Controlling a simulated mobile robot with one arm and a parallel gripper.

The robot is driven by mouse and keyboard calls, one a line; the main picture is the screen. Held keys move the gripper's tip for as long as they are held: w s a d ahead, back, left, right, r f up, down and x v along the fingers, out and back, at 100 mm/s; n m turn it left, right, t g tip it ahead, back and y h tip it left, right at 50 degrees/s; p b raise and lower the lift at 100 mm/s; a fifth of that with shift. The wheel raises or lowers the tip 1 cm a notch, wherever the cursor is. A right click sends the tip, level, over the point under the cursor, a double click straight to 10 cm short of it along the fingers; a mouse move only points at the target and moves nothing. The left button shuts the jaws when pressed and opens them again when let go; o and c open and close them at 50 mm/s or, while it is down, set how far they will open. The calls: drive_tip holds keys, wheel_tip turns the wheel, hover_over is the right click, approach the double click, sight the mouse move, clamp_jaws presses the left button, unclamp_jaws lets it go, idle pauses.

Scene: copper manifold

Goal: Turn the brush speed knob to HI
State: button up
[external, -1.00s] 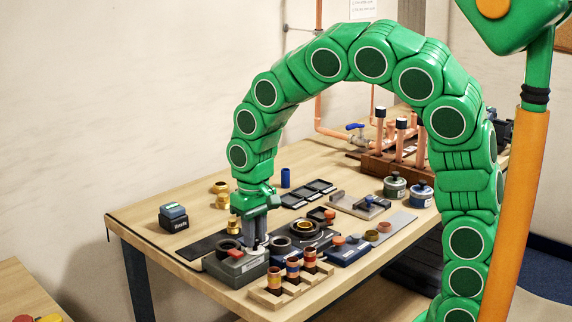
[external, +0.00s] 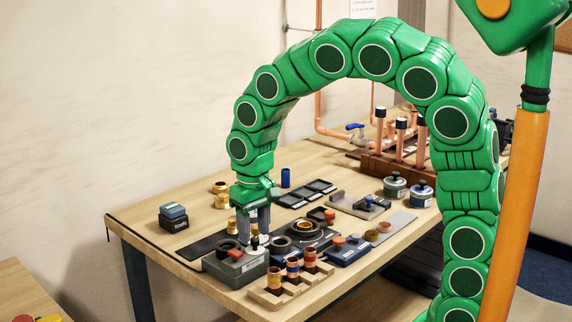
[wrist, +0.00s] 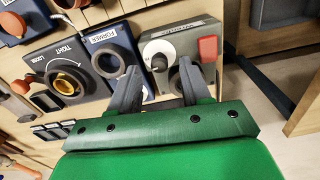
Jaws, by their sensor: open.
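The brush unit is a grey-green box (external: 236,266) at the front left of the bench. In the wrist view its knob (wrist: 159,61), dark-centred on a pale round dial, lies ahead of and between my fingertips, with no visible contact. The knob (external: 254,241) also shows on the box top in the external view, just below my fingers. My gripper (wrist: 157,72) is open and empty, pointing down at the box; it also shows in the external view (external: 257,229). The dial marks and the knob's setting are too small to read.
A red switch (wrist: 208,48) sits on the same box. A blue unit marked FORMER (wrist: 112,57) and a TIGHT/LOOSE unit (wrist: 66,80) stand beside it. A wooden rack (external: 290,286) with copper pieces lies in front.

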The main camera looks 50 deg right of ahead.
sight(255, 238)
wheel_tip(255, 238, up, 6)
drive_tip(key=shift+r, duration=0.1)
idle(0.4)
drive_tip(key=s+d, duration=0.4)
drive_tip(key=s, duration=0.6)
drive_tip(key=s+d+g, duration=0.1)
drive_tip(key=s+d, duration=0.4)
drive_tip(key=s, duration=0.5)
drive_tip(key=s+d+n, duration=0.1)
drive_tip(key=s+d, duration=0.4)
drive_tip(key=s, duration=0.5)
drive_tip(key=shift+s+r+g, duration=0.2)
drive_tip(key=shift+r+g, duration=0.2)
drive_tip(key=shift+r, duration=0.05)
drive_tip(key=shift+o, duration=0.5)
